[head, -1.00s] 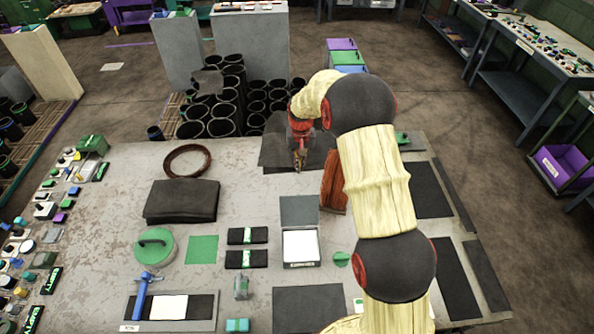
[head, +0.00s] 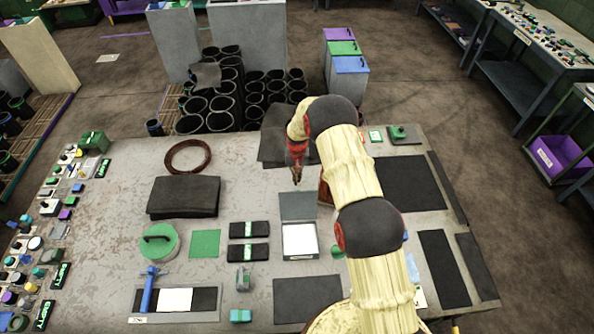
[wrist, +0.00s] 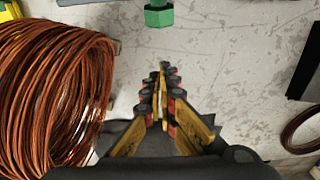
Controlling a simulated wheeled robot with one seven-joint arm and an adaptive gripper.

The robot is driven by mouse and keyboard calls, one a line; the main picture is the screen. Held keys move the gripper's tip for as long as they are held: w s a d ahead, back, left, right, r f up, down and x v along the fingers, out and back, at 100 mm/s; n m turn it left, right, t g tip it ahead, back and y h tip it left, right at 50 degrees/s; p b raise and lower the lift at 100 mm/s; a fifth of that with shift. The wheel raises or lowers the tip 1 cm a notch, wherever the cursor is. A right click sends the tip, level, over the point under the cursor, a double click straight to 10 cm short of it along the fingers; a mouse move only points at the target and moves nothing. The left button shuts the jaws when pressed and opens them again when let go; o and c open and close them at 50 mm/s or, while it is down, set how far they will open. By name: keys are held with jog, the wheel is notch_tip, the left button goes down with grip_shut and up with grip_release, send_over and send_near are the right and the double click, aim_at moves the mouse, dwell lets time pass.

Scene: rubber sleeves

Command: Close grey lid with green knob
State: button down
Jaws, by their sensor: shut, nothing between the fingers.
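The grey lid (head: 298,206) stands open at the far side of a small box (head: 301,256) with a white inside, in the middle of the table. In the wrist view the green knob (wrist: 158,14) shows at the top edge, next to a strip of grey lid. The knob is hidden in the head view. My gripper (head: 297,183) is shut and empty, just beyond the lid's far edge and apart from it. In the wrist view my gripper (wrist: 164,68) points toward the knob, with bare table between them.
A copper wire coil (wrist: 50,95) stands close beside my gripper, mostly hidden by my arm in the head view. A black folded stack (head: 183,195) and a dark ring (head: 188,157) lie to the left. Two black strips (head: 248,229) lie left of the box.

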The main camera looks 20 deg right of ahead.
jog(key=s, duration=0.1)
jog(key=s+r+p, duration=0.1)
jog(key=s, duration=0.1)
jog(key=shift+s+a+r+p, duration=0.15)
jog(key=shift+s+a+p, duration=0.15)
jog(key=shift+s+a, duration=0.1)
jog(key=shift+b, duration=0.5)
